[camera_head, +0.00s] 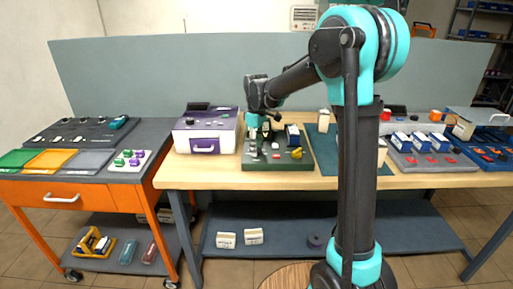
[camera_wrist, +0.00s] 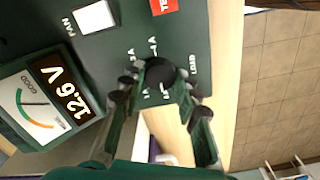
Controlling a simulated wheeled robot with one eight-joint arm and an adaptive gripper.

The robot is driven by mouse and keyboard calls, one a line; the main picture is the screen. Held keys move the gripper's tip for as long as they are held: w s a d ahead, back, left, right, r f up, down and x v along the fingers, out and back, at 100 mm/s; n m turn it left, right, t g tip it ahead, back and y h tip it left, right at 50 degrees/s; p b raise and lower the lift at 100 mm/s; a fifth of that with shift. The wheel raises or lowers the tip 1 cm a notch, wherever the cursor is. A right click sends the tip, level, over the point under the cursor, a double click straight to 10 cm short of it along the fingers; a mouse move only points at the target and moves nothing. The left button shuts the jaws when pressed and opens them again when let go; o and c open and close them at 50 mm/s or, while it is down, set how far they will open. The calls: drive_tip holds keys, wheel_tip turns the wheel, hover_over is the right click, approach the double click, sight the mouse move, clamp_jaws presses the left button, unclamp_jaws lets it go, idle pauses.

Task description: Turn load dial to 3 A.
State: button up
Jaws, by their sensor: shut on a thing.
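The load dial (camera_wrist: 160,72) is a round black knob on the dark green tester panel (camera_wrist: 120,40), beside the word LOAD. Several small A labels surround it. My gripper (camera_wrist: 157,80) has its fingers on either side of the knob and is shut on it. Which label the dial points to cannot be read, as the fingers cover part of the scale. In the head view my gripper (camera_head: 264,125) reaches down to the tester (camera_head: 250,165) on the wooden bench.
A gauge and a display (camera_wrist: 62,88) reading 12.6 V, a white FAN switch (camera_wrist: 95,17) and a red button (camera_wrist: 163,6) share the panel.

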drive_tip(key=m, duration=1.2)
drive_tip(key=shift+m, duration=0.4)
drive_tip(key=m, duration=1.3)
drive_tip(key=shift+m, duration=0.3)
drive_tip(key=o, duration=1.2)
drive_tip(key=shift+c, duration=0.2)
wheel_tip(320, 180, up, 12)
